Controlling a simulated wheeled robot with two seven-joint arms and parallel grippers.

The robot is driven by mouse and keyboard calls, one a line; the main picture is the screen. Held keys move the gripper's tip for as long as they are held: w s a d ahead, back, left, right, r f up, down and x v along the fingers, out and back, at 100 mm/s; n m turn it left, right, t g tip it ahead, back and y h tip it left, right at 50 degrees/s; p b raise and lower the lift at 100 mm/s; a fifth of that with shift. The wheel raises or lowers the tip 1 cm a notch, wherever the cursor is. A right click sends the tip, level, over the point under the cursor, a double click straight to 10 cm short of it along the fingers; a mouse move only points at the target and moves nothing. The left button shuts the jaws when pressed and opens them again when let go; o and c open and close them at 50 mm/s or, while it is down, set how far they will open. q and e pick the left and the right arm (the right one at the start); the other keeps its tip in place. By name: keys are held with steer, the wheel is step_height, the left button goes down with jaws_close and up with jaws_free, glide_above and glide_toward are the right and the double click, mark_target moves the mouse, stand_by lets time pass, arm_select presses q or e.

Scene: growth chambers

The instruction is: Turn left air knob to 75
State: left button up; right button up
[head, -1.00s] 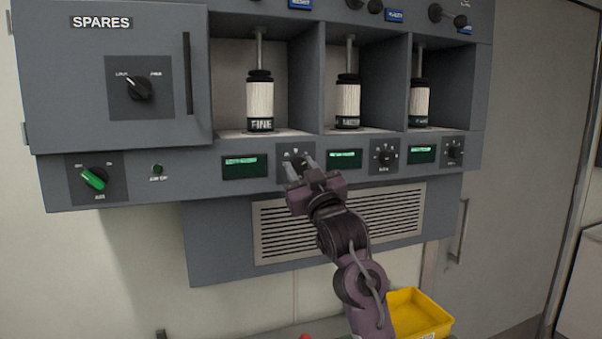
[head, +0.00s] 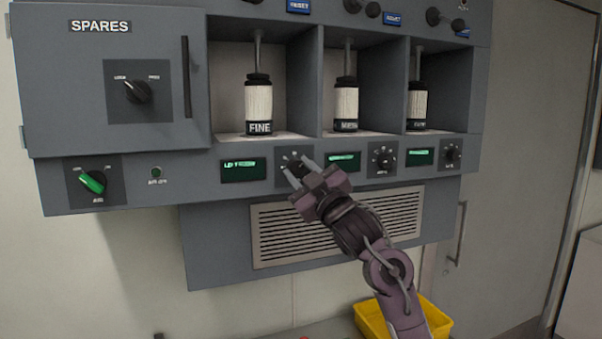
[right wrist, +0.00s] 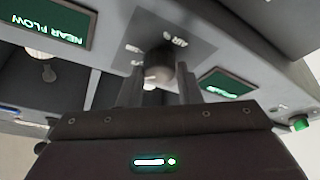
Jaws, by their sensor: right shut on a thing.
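The left air knob (head: 294,162) is a small dark knob on a dark square plate in the grey front panel, right of the leftmost green display (head: 243,169). My right gripper (head: 297,173) reaches up to it from the lower right and partly hides it. In the right wrist view the knob (right wrist: 160,66) sits between the two fingers of my right gripper (right wrist: 162,86), which are shut on it. The knob's pointer and exact setting cannot be read. The display's small text is too blurred to read in full. My left gripper is not in view.
Two similar knobs (head: 382,159) (head: 451,153) and their displays sit farther right. A green knob (head: 93,182) is at the left, below the SPARES door (head: 100,80). White cylinders (head: 259,106) stand in bays above. A vent grille (head: 275,240) and yellow tray (head: 372,320) lie below.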

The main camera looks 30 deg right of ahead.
steer(key=o, duration=1)
steer(key=shift+c, duration=0.2)
steer(key=b+v, duration=0.3)
steer(key=v, duration=0.4)
steer(key=shift+s, duration=0.4)
steer(key=shift+f, duration=0.15)
